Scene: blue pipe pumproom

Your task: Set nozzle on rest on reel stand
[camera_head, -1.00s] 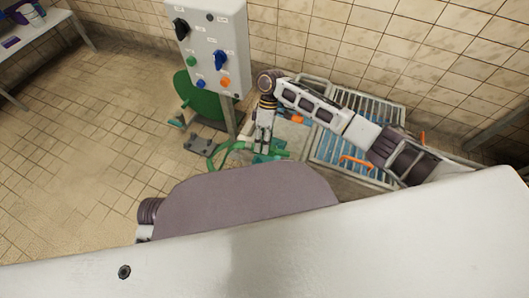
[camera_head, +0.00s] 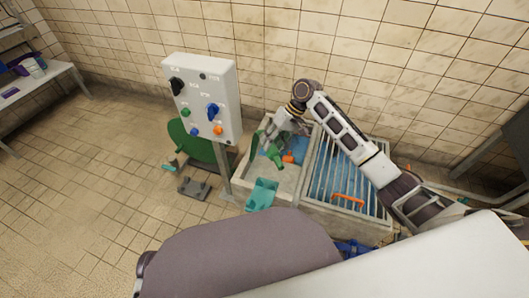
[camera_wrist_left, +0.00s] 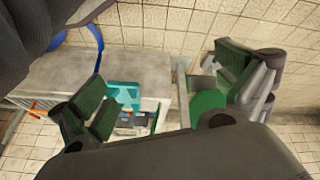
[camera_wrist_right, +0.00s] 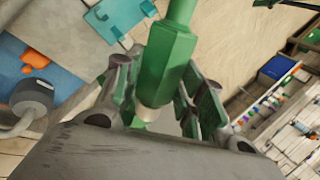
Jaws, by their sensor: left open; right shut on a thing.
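My right gripper (camera_head: 270,138) is over the grey basin, shut on the green nozzle (camera_head: 275,156). In the right wrist view the nozzle (camera_wrist_right: 168,58) is a green faceted body with a pale end between the fingers (camera_wrist_right: 160,100). The green reel (camera_head: 188,142) stands behind the control box, left of the right gripper, with a small teal part (camera_head: 171,164) at its left edge. I cannot tell whether that part is the rest. My left gripper (camera_wrist_left: 165,95) is open and empty, its green-padded fingers wide apart. The reel's green disc (camera_wrist_left: 207,104) shows between them.
The control box (camera_head: 205,98) on its post stands between me and part of the reel. A teal bracket (camera_head: 262,194) sits at the basin's (camera_head: 243,170) front edge. A slatted grate (camera_head: 345,175) bears an orange handle (camera_head: 348,200). The floor at left is clear.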

